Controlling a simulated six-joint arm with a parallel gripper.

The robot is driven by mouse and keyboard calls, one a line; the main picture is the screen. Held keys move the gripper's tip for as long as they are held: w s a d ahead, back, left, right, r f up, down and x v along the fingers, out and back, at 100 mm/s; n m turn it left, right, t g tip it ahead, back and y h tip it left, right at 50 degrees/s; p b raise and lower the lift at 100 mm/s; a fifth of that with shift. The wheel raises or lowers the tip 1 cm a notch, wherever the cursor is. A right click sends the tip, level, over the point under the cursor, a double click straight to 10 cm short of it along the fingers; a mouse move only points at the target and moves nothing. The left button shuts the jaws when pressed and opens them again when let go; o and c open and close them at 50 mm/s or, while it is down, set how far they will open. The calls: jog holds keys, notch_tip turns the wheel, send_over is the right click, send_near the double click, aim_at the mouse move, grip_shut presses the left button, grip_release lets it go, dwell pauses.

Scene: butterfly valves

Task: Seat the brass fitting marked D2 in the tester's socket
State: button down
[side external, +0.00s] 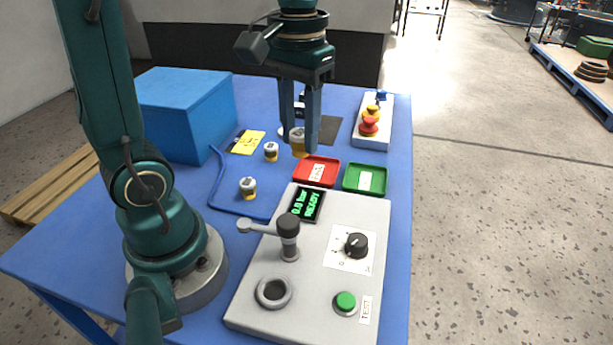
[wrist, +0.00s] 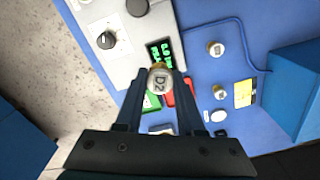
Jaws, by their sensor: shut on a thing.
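The brass fitting marked D2 (wrist: 159,80) is between the fingers of my gripper (wrist: 158,85), its D2 label facing the wrist camera. In the side external view my gripper (side external: 299,140) is shut on this fitting (side external: 299,147), which appears raised near the red tray. The grey tester (side external: 320,270) stands at the front of the blue table. Its round socket (side external: 273,292) looks empty, at the tester's front left. A lever with a black knob (side external: 288,228) stands behind the socket. The tester's display (side external: 306,205) shows green text reading 0.0 bar and READY.
Two other fittings (side external: 271,152) (side external: 248,188) stand on the table to the left. A red tray (side external: 317,171) and a green tray (side external: 364,180) lie behind the tester. A blue box (side external: 187,112), a yellow note (side external: 247,142) and a blue hose (side external: 217,178) are at left.

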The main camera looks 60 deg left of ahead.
jog(key=s+d+m, duration=0.1)
jog(key=d, duration=0.1)
jog(key=s+d+m, duration=0.1)
jog(key=d, duration=0.1)
jog(key=s+d+m, duration=0.1)
jog(key=s+d, duration=0.1)
jog(key=d, duration=0.1)
jog(key=s+d+m, duration=0.3)
jog(key=s+d, duration=0.2)
jog(key=s, duration=0.1)
jog(key=shift+m, duration=0.3)
jog(key=shift+s+a+f, duration=0.1)
jog(key=shift+s+f, duration=0.05)
jog(key=shift+f, duration=2.5)
jog(key=shift+s+a+f, duration=0.1)
jog(key=shift+s+f, duration=0.05)
jog(key=shift+f, duration=2.5)
jog(key=shift+f, duration=1)
jog(key=shift+c, duration=0.2)
grip_release()
jog(key=shift+r, duration=0.1)
